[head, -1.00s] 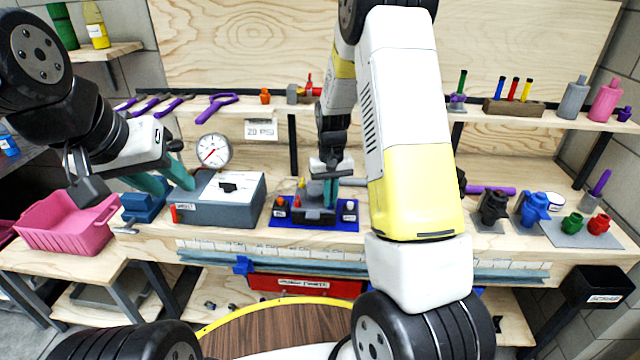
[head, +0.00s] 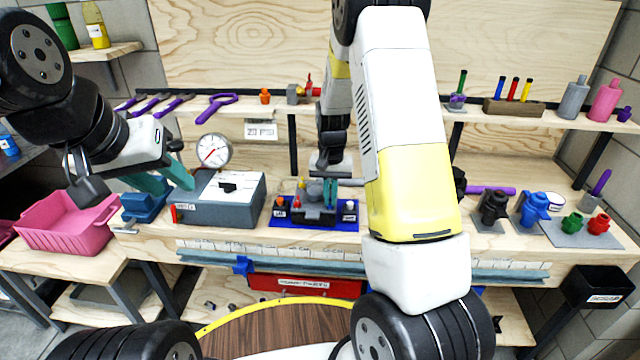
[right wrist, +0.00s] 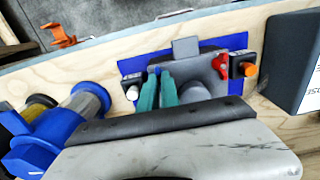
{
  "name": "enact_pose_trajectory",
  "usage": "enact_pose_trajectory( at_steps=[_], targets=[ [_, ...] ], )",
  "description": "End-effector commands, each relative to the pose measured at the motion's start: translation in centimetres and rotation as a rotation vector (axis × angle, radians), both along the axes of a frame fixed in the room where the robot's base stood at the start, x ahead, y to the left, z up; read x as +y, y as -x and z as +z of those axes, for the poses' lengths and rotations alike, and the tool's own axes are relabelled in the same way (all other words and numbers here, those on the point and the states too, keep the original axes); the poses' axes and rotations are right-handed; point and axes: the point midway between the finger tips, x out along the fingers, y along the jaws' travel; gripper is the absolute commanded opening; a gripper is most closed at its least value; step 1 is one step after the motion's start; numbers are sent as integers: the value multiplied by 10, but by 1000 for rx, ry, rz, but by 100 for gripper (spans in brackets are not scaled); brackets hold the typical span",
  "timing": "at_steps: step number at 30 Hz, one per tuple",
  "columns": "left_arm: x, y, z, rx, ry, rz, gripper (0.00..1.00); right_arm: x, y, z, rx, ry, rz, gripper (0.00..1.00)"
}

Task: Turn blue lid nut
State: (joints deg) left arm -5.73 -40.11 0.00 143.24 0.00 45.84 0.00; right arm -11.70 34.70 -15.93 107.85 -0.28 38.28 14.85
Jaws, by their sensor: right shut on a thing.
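My right gripper (head: 330,188) reaches down over the grey fixture (head: 312,215) on the blue mat (head: 280,223) at the middle of the bench. In the right wrist view its teal fingers (right wrist: 158,88) are close together at the left part of the fixture (right wrist: 205,73). They are shut on a small part there, which I take for the blue lid nut; the fingers hide nearly all of it. A red knob (right wrist: 221,64) stands on the fixture's other side. My left gripper (head: 163,180) is open, its teal fingers apart, by the grey box at the left.
The grey box (head: 215,208) with a dial gauge (head: 213,151) behind it stands left of the mat. A pink bin (head: 65,228) is further left. Black (head: 492,207) and blue (head: 535,208) housings stand to the right. A shelf with tools and bottles runs behind.

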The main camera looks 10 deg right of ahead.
Motion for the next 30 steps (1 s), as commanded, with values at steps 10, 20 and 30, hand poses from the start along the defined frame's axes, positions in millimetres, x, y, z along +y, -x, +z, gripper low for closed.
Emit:
enact_pose_trajectory(
  at_steps=[10,20,30],
  targets=[
    [0,0,0,0,0,0,36,0,0,0,-1,0,1,28],
    [0,0,0,0,0,0,36,0,-1,17,-4,-1,1,28],
    [0,0,0,0,0,0,36,0,-1,70,-3,0,1,28]
  ],
)
